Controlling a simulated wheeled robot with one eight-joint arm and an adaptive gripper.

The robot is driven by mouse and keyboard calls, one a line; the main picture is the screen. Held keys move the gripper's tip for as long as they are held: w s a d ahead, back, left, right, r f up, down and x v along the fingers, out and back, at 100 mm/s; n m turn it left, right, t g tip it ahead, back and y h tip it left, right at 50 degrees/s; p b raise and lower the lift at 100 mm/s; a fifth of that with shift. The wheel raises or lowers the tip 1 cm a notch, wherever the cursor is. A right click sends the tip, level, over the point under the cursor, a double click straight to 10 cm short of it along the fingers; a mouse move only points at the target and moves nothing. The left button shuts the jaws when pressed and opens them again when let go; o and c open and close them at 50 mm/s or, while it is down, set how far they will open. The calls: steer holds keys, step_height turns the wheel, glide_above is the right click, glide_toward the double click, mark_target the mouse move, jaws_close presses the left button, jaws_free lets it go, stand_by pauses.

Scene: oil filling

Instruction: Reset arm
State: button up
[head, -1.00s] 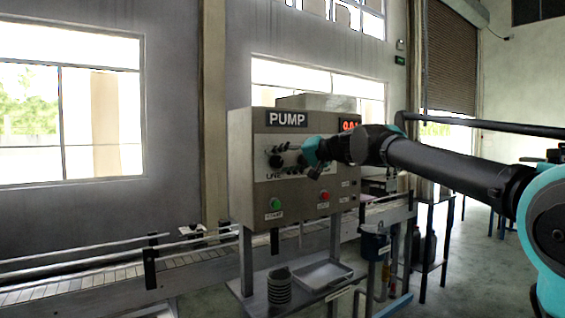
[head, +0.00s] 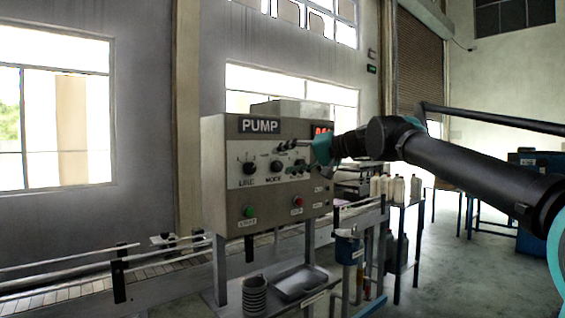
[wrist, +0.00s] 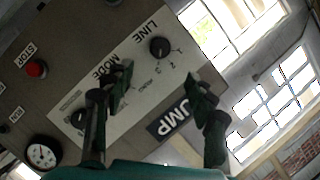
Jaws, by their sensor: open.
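My gripper (wrist: 162,100) is open and empty in the wrist view, its two fingers spread in front of the pump panel. In the head view my gripper (head: 296,156) is at the right part of the panel, at the end of my black arm. The grey pump box (head: 222,150) carries a PUMP sign, a LINE knob (head: 249,167) and a MODE knob (head: 275,166). The LINE knob also shows in the wrist view (wrist: 159,47). Whether a finger touches the panel cannot be told.
A green button (head: 249,212) and a red button (head: 297,202) sit low on the panel. A conveyor (head: 70,282) runs at the left. Stacked cups (head: 254,296) and a tray (head: 300,282) lie below. Bottles (head: 398,188) stand on a table behind. Open floor lies at the right.

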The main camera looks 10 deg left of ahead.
steer(key=s+d+f+h, duration=0.15)
steer(key=d+f, duration=0.35)
steer(key=f, duration=0.6)
steer(key=s+d+f+h, duration=0.1)
steer(key=d+f+h, duration=0.3)
steer(key=f, duration=0.6)
steer(key=s+d+f+h, duration=0.1)
steer(key=d+f, duration=0.5)
steer(key=f, duration=0.5)
steer(key=s+d+f+m+h, duration=0.1)
steer(key=s+d+f+h, duration=0.1)
steer(key=s+d+f, duration=0.3)
steer(key=s+d+f+m+h, duration=0.1)
steer(key=s+d+f+h, duration=0.2)
steer(key=f, duration=0.9)
steer(key=s+d+f+m+g+h, duration=0.1)
steer(key=s+d+f+h, duration=0.1)
steer(key=s+d+f, duration=0.7)
steer(key=d, duration=0.3)
steer(key=shift+d+h, duration=0.15)
steer(key=shift+h, duration=0.2)
